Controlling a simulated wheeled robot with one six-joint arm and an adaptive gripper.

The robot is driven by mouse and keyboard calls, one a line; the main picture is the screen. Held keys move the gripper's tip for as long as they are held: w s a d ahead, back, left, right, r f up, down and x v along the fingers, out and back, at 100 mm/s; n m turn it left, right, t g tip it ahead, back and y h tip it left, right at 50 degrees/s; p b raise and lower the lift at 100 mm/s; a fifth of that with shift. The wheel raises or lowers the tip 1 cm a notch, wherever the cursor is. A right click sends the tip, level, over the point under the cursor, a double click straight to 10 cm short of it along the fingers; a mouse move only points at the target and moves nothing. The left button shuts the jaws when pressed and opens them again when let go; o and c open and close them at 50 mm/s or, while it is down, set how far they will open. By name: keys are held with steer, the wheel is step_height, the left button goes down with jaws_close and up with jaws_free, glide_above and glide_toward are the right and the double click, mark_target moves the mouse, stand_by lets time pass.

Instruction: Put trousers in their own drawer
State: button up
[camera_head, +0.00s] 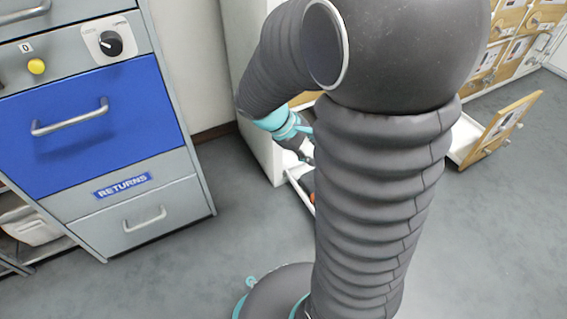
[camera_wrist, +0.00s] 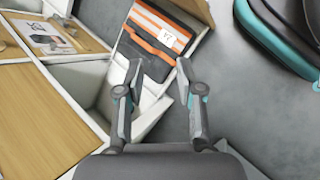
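Folded dark grey trousers with orange bands and a white tag (camera_wrist: 150,42) lie in an open pale-walled drawer (camera_wrist: 152,118) in the wrist view. My gripper (camera_wrist: 159,68) is open. Its two fingers are apart over the near end of the drawer, and I see nothing clamped between them. Whether a fingertip touches the trousers I cannot tell. In the head view my arm hides most of this drawer (camera_head: 298,175); only a strip of it and a bit of orange show beside my arm.
A wooden drawer front with a picture card (camera_wrist: 50,38) is at the left of the wrist view. Another open drawer (camera_head: 500,125) stands out at the right in the head view. A grey cabinet with a blue panel and RETURNS label (camera_head: 122,185) stands left. Grey floor is clear between.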

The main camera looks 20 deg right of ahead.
steer(key=s+a+r+m+t+y, duration=0.7)
steer(key=s+a+r, duration=0.4)
steer(key=a+r, duration=0.1)
steer(key=shift+a+r, duration=0.3)
steer(key=shift+a, duration=0.05)
